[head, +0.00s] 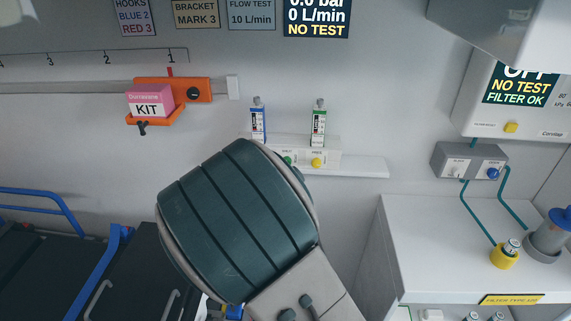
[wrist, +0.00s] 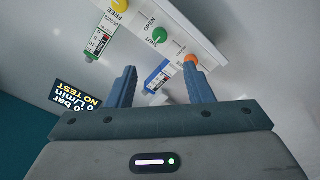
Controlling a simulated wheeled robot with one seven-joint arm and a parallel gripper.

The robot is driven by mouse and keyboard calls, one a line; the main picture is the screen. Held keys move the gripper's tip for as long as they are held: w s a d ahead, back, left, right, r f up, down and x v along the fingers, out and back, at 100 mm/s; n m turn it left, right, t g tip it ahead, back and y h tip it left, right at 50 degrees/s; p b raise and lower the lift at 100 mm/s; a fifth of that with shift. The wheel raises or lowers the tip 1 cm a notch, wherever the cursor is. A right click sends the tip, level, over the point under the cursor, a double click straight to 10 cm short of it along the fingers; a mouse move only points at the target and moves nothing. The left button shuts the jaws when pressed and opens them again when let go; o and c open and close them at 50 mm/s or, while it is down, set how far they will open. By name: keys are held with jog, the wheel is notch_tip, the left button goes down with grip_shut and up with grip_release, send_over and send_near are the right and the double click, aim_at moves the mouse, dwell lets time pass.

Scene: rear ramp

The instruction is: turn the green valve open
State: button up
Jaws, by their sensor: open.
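The green valve is a round green knob (wrist: 160,34) on a white panel, between the words OPEN and SHUT in the wrist view. In the head view the green knob (head: 287,160) shows just above my arm, which partly covers it. My gripper (wrist: 160,67) is open and empty, with its two blue fingers pointing at the panel. The green knob lies beyond the fingertips, apart from them. My arm hides the gripper in the head view.
A yellow knob (wrist: 119,5) marked FREE is left of the green one. An orange knob (wrist: 190,60) is by the right fingertip. A blue-labelled cartridge (head: 258,121) and a green-labelled cartridge (head: 319,123) stand above the panel. An orange bracket (head: 190,86) holds a pink kit box (head: 150,102).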

jog(key=w+p, duration=0.3)
jog(key=w, duration=1)
jog(key=shift+w+a, duration=0.15)
jog(key=shift+w, duration=0.1)
jog(key=c, duration=1)
